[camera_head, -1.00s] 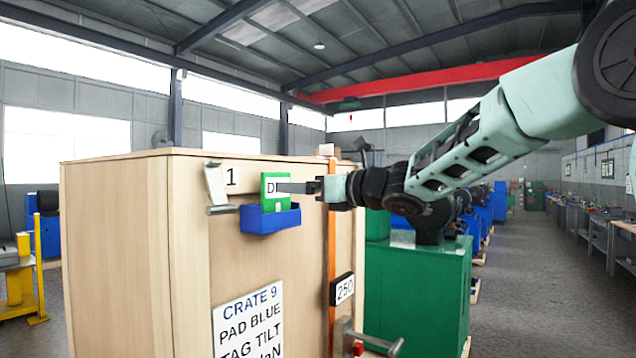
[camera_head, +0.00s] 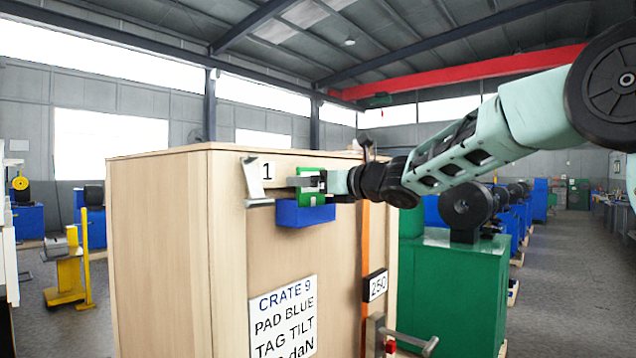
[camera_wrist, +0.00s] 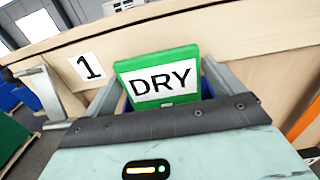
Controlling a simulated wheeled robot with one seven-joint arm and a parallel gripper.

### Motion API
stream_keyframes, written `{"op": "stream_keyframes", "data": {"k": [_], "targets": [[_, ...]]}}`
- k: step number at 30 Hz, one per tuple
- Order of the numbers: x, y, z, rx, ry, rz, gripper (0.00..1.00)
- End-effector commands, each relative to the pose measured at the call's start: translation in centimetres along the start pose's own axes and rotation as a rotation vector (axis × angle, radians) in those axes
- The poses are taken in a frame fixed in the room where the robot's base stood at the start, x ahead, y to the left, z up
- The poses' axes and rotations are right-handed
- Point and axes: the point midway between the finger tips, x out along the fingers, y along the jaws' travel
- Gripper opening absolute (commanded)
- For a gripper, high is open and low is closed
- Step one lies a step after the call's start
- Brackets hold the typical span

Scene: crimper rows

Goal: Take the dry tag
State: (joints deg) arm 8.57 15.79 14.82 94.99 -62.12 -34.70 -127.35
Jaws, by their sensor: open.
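The green dry tag (camera_wrist: 158,78), with DRY on a white label, stands upright in a blue holder (camera_head: 304,214) on the front of a wooden crate (camera_head: 232,270). In the head view the tag (camera_head: 304,196) is partly covered by my gripper (camera_head: 306,184). My gripper is open, with one finger on each side of the tag in the wrist view. I cannot tell whether the fingers touch it. The blue holder is mostly hidden behind the tag and fingers in the wrist view.
A metal bracket (camera_head: 255,182) sticks out left of the holder, by a 1 label (camera_head: 267,171). An orange strap (camera_head: 365,260), a 250 plate (camera_head: 377,285) and a handle (camera_head: 408,338) lie to the right. A green machine cabinet (camera_head: 450,290) stands beside the crate.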

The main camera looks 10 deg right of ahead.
Motion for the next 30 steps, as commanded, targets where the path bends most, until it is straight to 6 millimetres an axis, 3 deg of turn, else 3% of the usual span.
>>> {"op": "stream_keyframes", "data": {"k": [3, 7, 8, 13, 30], "targets": [[0.0, 0.0, 0.0, 0.0, 0.0, 0.0, 0.9], [0.0, 0.0, 0.0, 0.0, 0.0, 0.0, 0.54], [0.0, 0.0, 0.0, 0.0, 0.0, 0.0, 0.49], [0.0, 0.0, 0.5, -0.002, -0.001, 0.0, 0.49], [0.0, 0.0, 5.0, -0.002, -0.001, -0.001, 0.49]]}}
